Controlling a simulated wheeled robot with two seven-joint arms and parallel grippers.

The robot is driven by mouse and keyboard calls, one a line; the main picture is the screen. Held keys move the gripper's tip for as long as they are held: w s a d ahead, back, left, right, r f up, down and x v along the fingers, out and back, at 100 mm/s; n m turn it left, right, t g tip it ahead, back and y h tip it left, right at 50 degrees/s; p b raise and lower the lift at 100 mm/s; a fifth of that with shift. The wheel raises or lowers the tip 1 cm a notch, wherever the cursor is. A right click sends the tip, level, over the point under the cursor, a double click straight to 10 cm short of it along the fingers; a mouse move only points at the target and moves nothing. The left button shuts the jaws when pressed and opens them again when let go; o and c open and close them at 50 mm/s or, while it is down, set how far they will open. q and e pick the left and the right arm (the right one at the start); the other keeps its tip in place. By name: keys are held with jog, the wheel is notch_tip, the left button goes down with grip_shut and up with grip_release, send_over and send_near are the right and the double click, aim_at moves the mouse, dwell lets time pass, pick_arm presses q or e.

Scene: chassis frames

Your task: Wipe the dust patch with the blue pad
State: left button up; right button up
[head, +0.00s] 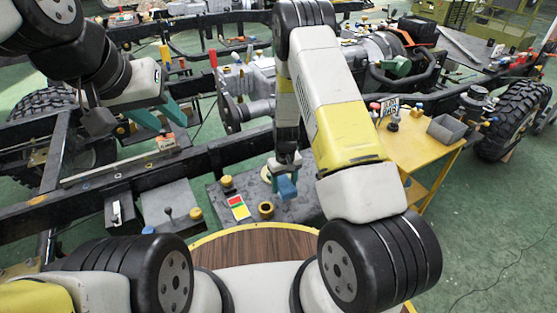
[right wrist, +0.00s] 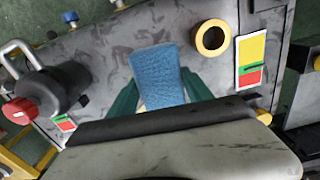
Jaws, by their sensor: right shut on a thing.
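The blue pad (head: 287,188) is between the teal fingers of my right gripper (head: 287,165), over the grey panel (head: 222,197). In the right wrist view the textured pad (right wrist: 157,72) sticks out between the two fingers. I cannot tell whether it touches the panel. A pale patch (head: 267,174) that looks like dust shows beside the gripper; my right arm hides part of that area. My left gripper (head: 160,116) is at the left above the dark frame rails, its teal fingers apart with nothing seen between them.
The right wrist view shows a padlock-like part with a red knob (right wrist: 19,112). A yellow table (head: 428,145) stands to the right.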

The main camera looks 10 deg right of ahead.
aim_at(285, 184)
jog(key=shift+r, duration=1.7)
jog(key=shift+d, duration=0.1)
